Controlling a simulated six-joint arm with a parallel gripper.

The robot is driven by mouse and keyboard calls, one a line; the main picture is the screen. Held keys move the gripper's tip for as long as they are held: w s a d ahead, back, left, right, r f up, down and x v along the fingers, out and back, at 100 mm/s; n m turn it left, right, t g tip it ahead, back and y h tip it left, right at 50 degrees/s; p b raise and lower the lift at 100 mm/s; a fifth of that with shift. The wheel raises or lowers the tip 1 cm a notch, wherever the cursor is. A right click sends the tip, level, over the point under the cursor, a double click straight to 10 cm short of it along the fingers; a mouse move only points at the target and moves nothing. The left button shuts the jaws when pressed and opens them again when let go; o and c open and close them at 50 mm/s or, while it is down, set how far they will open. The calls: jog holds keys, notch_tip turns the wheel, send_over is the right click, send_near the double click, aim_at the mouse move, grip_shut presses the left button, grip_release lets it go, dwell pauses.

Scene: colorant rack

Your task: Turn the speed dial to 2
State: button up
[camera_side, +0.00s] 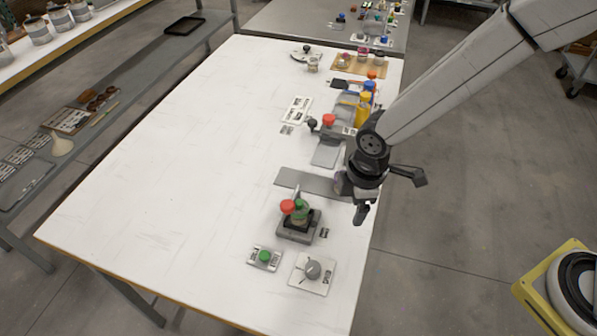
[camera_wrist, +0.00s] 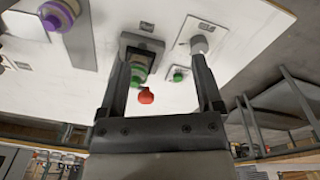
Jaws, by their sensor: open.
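The dial is a grey round knob (camera_side: 313,271) on a white plate (camera_side: 298,280) near the table's front right corner. In the wrist view the knob (camera_wrist: 199,45) appears close to the tip of the right finger, on its own plate (camera_wrist: 188,32). The dial's markings are too small to read. My gripper (camera_side: 362,208) is above the table's right edge, behind and to the right of the dial. In the wrist view my gripper (camera_wrist: 160,65) has its two fingers wide apart with nothing held between them. I cannot tell any contact with the knob.
A grey stand (camera_side: 296,236) with a green container (camera_side: 300,212) and a red knob (camera_side: 287,206) stands behind the dial. A green button (camera_side: 264,257) lies to the dial's left. Several bottles crowd the right edge farther back. The table's left half is clear.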

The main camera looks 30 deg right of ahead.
aim_at(313, 267)
jog(key=s+a+f+n, duration=0.1)
jog(key=a+f+n, duration=0.1)
jog(key=a, duration=0.1)
jog(key=a+f+n, duration=0.1)
jog(key=a+n, duration=0.1)
jog(key=a, duration=0.1)
jog(key=s+a+f+n, duration=0.1)
jog(key=a+f+n, duration=0.1)
jog(key=a, duration=0.2)
jog(key=shift+s+f+n+g, duration=0.3)
jog(key=shift+f, duration=3.85)
grip_shut()
